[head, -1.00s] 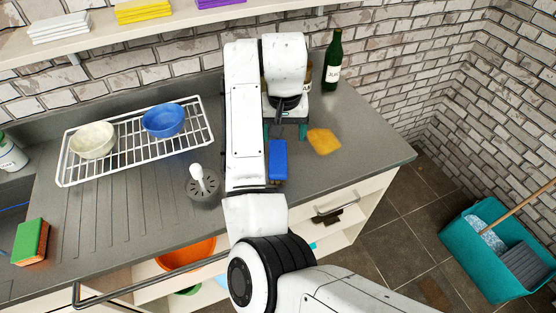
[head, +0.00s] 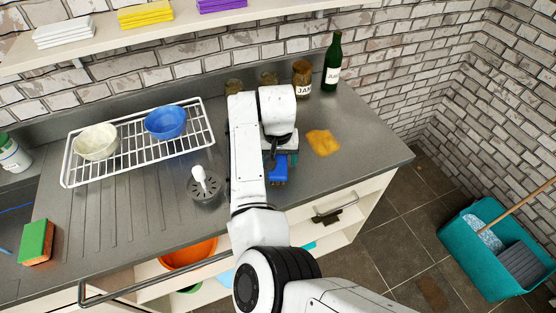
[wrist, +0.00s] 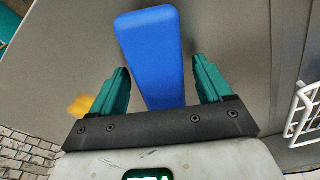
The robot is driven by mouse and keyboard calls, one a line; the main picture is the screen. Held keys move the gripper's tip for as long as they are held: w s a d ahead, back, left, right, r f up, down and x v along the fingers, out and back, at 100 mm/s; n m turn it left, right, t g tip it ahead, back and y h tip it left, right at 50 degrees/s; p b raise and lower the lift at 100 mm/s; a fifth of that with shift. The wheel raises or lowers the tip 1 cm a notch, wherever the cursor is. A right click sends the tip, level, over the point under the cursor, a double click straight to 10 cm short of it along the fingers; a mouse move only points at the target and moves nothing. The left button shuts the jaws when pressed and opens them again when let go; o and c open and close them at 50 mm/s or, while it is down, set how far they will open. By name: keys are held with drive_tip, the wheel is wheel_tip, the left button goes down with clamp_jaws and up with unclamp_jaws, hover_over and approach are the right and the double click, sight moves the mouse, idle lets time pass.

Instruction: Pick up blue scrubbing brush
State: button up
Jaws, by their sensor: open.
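The blue scrubbing brush (head: 279,171) lies on the grey counter, partly hidden by my arm and gripper in the head view. In the wrist view its smooth blue back (wrist: 152,50) runs between my two teal fingers and reaches past their tips. My gripper (wrist: 160,82) is open, with one finger on each side of the brush and a gap to each side. In the head view my gripper (head: 281,160) is right at the brush. I cannot tell how high the fingertips are above the counter.
A yellow-orange cloth (head: 323,143) lies just right of my gripper. A jar (head: 302,80) and a green bottle (head: 333,65) stand behind. A white wire rack (head: 135,158) holds two bowls at left. A white-handled brush (head: 199,178) stands left of my arm.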

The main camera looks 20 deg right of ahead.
drive_tip(key=shift+f, duration=0.25)
drive_tip(key=shift+c, duration=0.4)
drive_tip(key=c, duration=1.1)
drive_tip(key=shift+r, duration=0.1)
drive_tip(key=shift+w+r, duration=0.1)
drive_tip(key=shift+r, duration=0.3)
drive_tip(key=s+r, duration=0.1)
drive_tip(key=r, duration=0.1)
drive_tip(key=s+r+b, duration=0.1)
drive_tip(key=s+r, duration=0.2)
drive_tip(key=r, duration=0.2)
drive_tip(key=shift+s+r+b, duration=0.1)
drive_tip(key=shift+s+b, duration=0.1)
drive_tip(key=shift+b, duration=0.1)
drive_tip(key=shift+s+r+p, duration=0.3)
drive_tip(key=shift+s+r, duration=0.5)
drive_tip(key=shift+s, duration=0.85)
drive_tip(key=shift+s+r+p, duration=0.25)
drive_tip(key=shift+s+r, duration=0.55)
drive_tip(key=shift+s, duration=0.85)
drive_tip(key=shift+s+r+p, duration=0.3)
drive_tip(key=shift+s+r, duration=0.5)
drive_tip(key=shift+s, duration=0.85)
